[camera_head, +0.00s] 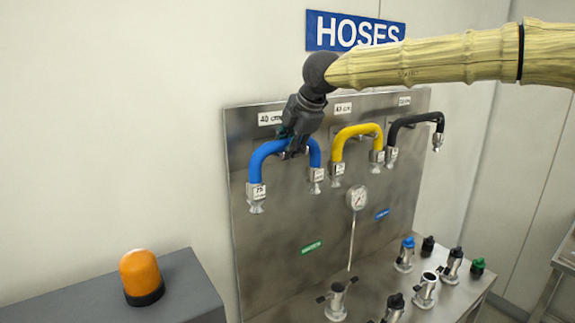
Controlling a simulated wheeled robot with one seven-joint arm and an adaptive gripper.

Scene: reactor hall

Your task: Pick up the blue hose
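The blue hose (260,158) is an upside-down U with metal end fittings. It hangs at the left of the steel panel (285,215), under a "40 cm" label. My gripper (293,148) reaches down from above to the top of the blue hose's bend and covers part of it. The fingertips are dark and small against the hose. I cannot tell whether they are closed on it or only around or in front of it. The hose's two ends hang free below.
A yellow hose (358,131) and a black hose (415,119) hang to the right on the panel. A gauge (357,198) is below them. Several valve fittings (405,254) stand on the steel bench. An orange beacon (140,275) sits on a grey box (190,297) at lower left.

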